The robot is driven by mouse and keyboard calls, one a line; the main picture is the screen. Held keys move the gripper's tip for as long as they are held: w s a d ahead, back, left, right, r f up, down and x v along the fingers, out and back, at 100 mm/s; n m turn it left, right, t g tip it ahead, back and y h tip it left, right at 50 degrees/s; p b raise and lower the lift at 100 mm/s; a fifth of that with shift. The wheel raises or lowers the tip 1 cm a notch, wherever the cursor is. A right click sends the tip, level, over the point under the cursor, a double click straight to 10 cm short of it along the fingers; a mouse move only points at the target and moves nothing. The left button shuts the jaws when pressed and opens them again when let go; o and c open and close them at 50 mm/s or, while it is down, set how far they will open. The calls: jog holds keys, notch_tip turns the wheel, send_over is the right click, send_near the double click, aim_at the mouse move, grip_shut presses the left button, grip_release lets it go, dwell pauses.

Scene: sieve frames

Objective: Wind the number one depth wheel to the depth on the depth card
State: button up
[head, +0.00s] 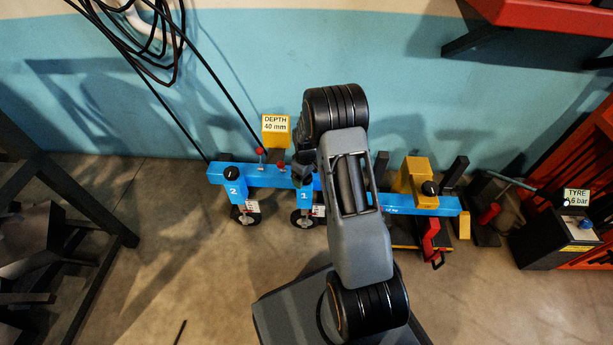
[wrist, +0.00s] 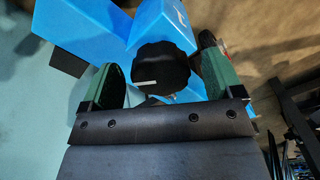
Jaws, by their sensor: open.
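The depth card (head: 275,124) is white on a yellow box behind the blue beam and reads DEPTH 40 mm. The number one unit (head: 304,195) on the blue beam has a small wheel (head: 304,219) below it and a pale scale plate beside that, too small to read. Its black knob (wrist: 160,70) shows in the wrist view with a white mark pointing left; my arm hides it in the head view. My gripper (wrist: 161,57) is open, with one green finger on each side of the knob. I cannot tell whether either finger touches it.
A number two unit with a black knob (head: 232,173) stands left on the same blue beam (head: 265,176). Small red-topped levers (head: 281,166) rise between them. A yellow box (head: 411,178) sits to the right. A tyre gauge box (head: 566,238) stands far right. Floor at front left is mostly clear.

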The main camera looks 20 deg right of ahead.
jog(key=c, duration=0.9)
jog(key=shift+d, duration=0.15)
jog(key=shift+c, duration=0.2)
jog(key=shift+n, duration=0.3)
jog(key=n+p, duration=0.1)
jog(key=n, duration=0.2)
jog(key=shift+n+p, duration=0.35)
jog(key=shift+n, duration=0.05)
jog(key=n+p, duration=0.1)
jog(key=n, duration=0.4)
jog(key=shift+w, duration=0.1)
jog(key=n+p, duration=0.1)
jog(key=n, duration=0.4)
jog(key=shift+w+n, duration=0.1)
jog(key=shift+n, duration=0.3)
jog(key=shift+f+n+p, duration=0.1)
jog(key=shift+n+p, duration=0.2)
jog(key=shift+n, duration=1.5)
